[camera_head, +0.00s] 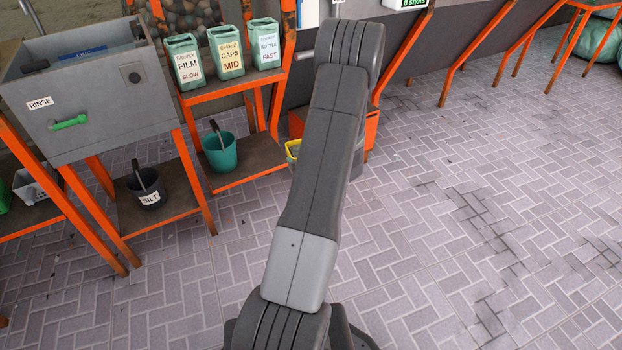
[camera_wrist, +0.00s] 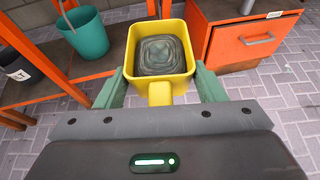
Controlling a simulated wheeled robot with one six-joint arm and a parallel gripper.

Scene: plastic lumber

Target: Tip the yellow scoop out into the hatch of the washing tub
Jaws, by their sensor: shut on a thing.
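The yellow scoop (camera_wrist: 188,77) is held in front of my wrist, with a dark greenish ribbed mass (camera_wrist: 160,50) inside. It looks roughly level. My gripper (camera_wrist: 160,88) is shut on the scoop, its green fingers on either side of the scoop's handle end. In the head view, only a strip of the scoop (camera_head: 292,149) shows beside my arm; my gripper is hidden there. A grey tub (camera_head: 100,115) marked RINSE, with a green handle and an open top, stands at the upper left, well away from the scoop. I cannot make out a hatch for certain.
An orange cabinet (camera_wrist: 232,45) with a grey handle stands right of the scoop. A teal bucket (camera_head: 220,153) and a dark SILT bucket (camera_head: 148,188) sit on low shelves. Labelled canisters (camera_head: 228,52) stand above. The paved floor at right is clear.

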